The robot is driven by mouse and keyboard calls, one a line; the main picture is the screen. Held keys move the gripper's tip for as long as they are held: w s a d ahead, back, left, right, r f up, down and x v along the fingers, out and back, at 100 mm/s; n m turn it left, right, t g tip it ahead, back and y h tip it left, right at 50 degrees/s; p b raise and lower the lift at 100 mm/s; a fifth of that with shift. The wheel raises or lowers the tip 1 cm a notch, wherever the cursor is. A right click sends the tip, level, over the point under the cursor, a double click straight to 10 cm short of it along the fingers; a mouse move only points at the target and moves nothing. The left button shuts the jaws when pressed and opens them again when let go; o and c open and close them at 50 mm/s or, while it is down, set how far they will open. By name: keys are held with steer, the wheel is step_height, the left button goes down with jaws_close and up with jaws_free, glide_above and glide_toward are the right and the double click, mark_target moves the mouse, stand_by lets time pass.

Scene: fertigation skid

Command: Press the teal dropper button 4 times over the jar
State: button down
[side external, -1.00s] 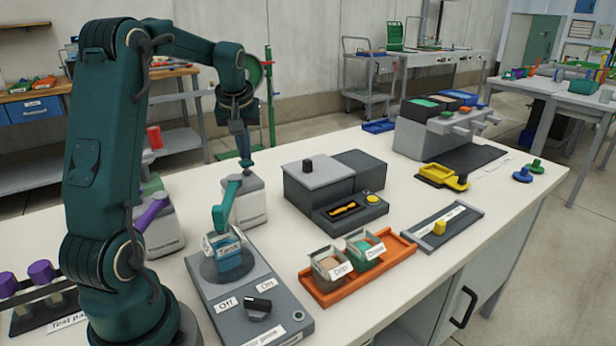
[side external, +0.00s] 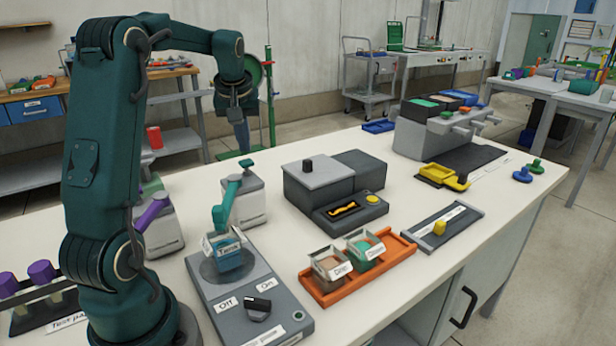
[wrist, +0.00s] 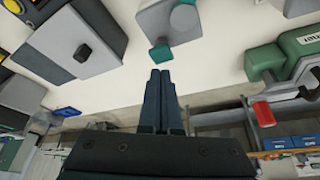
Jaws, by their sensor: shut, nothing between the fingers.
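The teal dropper button (side external: 246,163) sits on top of a pale dispenser (side external: 250,203) with a teal spout (side external: 222,210). The spout reaches over the jar (side external: 232,262), a clear labelled jar with blue-teal contents on a round plate. My gripper (side external: 243,148) hangs above the button, pointing down, with its fingers closed and nothing between them. A small gap seems to separate the tips from the button. In the wrist view the teal button (wrist: 160,54) shows just past the closed fingertips (wrist: 161,73).
A second dispenser with a purple spout (side external: 152,212) stands at left. The jar's base unit has a black knob (side external: 258,308) between "Off" and "On" labels. A grey box unit (side external: 318,180) and an orange tray (side external: 405,250) with two labelled cups stand to the right.

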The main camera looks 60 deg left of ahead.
steer(key=shift+r, duration=2.7)
steer(key=s+d+r+m+t+h, duration=0.1)
steer(key=d+r+m, duration=0.15)
steer(key=d, duration=0.65)
steer(key=d+r+m+t, duration=0.2)
steer(key=d+m, duration=0.1)
steer(key=d, duration=0.5)
steer(key=s+d+f+m+h, duration=0.3)
steer(key=s+d+f+m, duration=0.3)
steer(key=s+d+f, duration=0.4)
steer(key=shift+s+d+f, duration=0.4)
steer(key=shift+s+d, duration=0.15)
steer(key=shift+d, duration=0.1)
steer(key=shift+m, duration=0.25)
